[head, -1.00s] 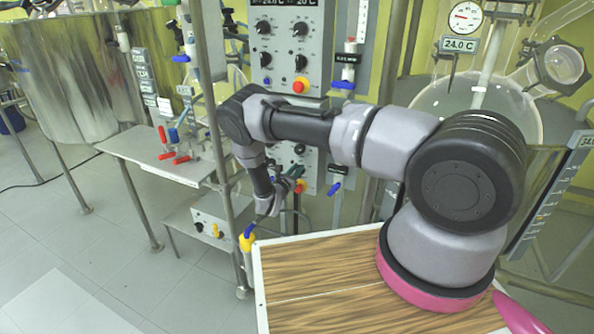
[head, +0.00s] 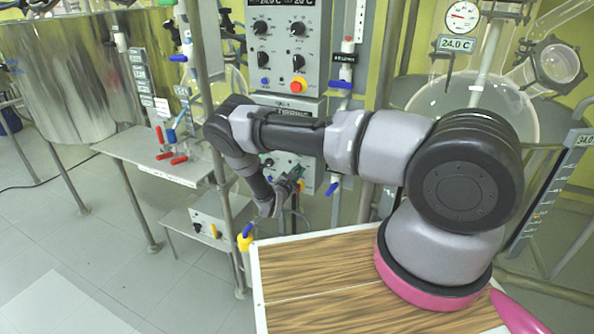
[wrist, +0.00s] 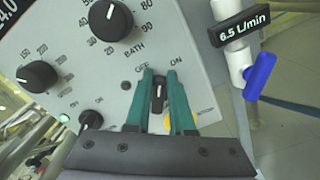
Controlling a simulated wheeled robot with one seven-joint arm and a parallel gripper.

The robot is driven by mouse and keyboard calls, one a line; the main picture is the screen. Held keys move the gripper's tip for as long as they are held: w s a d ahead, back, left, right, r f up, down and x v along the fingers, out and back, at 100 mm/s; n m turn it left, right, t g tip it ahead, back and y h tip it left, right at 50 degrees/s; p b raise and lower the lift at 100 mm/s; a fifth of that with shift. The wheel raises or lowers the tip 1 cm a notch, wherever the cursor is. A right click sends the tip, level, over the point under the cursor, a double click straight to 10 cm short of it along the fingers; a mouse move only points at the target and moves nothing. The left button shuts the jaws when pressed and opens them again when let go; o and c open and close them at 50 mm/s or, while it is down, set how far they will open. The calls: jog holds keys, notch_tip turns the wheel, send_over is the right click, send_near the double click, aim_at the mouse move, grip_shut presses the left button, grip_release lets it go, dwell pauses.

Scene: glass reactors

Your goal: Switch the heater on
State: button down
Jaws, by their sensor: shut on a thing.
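In the wrist view, the heater switch is a small black rotary knob (wrist: 159,94) on a pale grey panel, with OFF printed at its upper left and ON at its upper right. Its white mark points roughly up in the picture, between the two words. My gripper (wrist: 160,76) has its teal fingers on either side of the knob, shut on it. In the head view, my gripper (head: 296,180) is at the lower control box (head: 289,106), low behind the wooden table; the knob cannot be made out there.
The wrist view shows a BATH dial (wrist: 110,19), another dial (wrist: 38,76), a green lamp (wrist: 64,118) and a blue valve handle (wrist: 260,77) at right. In the head view, a metal post (head: 213,110) stands left of my gripper, and the wooden table (head: 320,290) is in front.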

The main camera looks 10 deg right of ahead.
jog(key=m, duration=0.1)
jog(key=f+m, duration=0.1)
jog(key=m, duration=0.2)
jog(key=shift+s+d+f+m, duration=0.1)
jog(key=shift+s+f+m, duration=0.1)
jog(key=shift+s+m, duration=0.15)
jog(key=shift+m, duration=0.25)
jog(key=c, duration=0.8)
grip_release()
jog(key=shift+w, duration=0.1)
jog(key=shift+r, duration=0.1)
jog(key=v, duration=1)
jog(key=shift+s+a, duration=0.2)
jog(key=shift+s, duration=0.1)
